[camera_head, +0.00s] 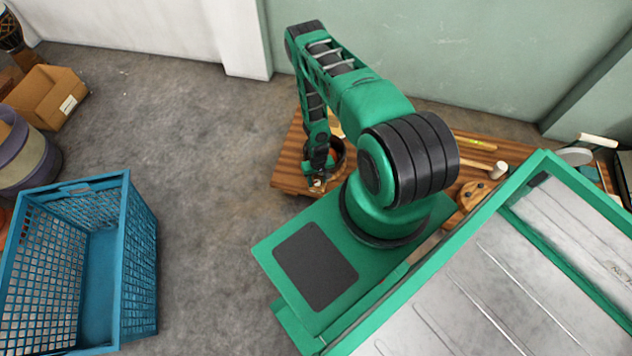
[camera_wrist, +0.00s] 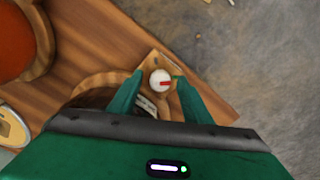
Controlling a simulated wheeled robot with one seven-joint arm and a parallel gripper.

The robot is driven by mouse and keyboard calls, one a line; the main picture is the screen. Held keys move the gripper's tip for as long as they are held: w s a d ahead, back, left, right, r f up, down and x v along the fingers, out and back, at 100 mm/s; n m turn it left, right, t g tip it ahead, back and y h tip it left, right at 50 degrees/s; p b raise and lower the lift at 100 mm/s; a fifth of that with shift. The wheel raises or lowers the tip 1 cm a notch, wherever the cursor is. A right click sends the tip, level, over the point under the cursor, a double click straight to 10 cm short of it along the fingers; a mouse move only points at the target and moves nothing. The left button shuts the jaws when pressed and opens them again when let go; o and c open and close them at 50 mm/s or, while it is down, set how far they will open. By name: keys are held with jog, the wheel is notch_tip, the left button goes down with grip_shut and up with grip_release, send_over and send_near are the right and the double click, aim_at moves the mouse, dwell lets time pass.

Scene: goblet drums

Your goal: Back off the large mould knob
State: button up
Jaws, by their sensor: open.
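In the wrist view a small round white knob (camera_wrist: 157,77) with a red mark sits on a light wooden block (camera_wrist: 152,63) near the bench corner. My gripper (camera_wrist: 159,80) is open, with one green finger on each side of the knob. Gaps seem to show between the fingers and the knob; whether either touches it I cannot tell. In the head view my gripper (camera_head: 318,184) is low over the far left end of the wooden bench (camera_head: 288,165), and the knob is too small to make out clearly there.
A dark round vessel (camera_head: 338,152) stands close to my gripper. A mallet (camera_head: 490,169) and other tools lie along the bench to the right. A blue crate (camera_head: 141,250) and a cardboard box (camera_head: 45,92) are on the floor at left. Grey floor lies open beyond the bench corner.

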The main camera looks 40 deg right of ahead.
jog(key=c, duration=1.1)
jog(key=shift+o, duration=0.2)
jog(key=shift+a, duration=0.2)
jog(key=shift+d, duration=0.1)
jog(key=n, duration=0.9)
jog(key=shift+n, duration=0.3)
jog(key=n, duration=0.9)
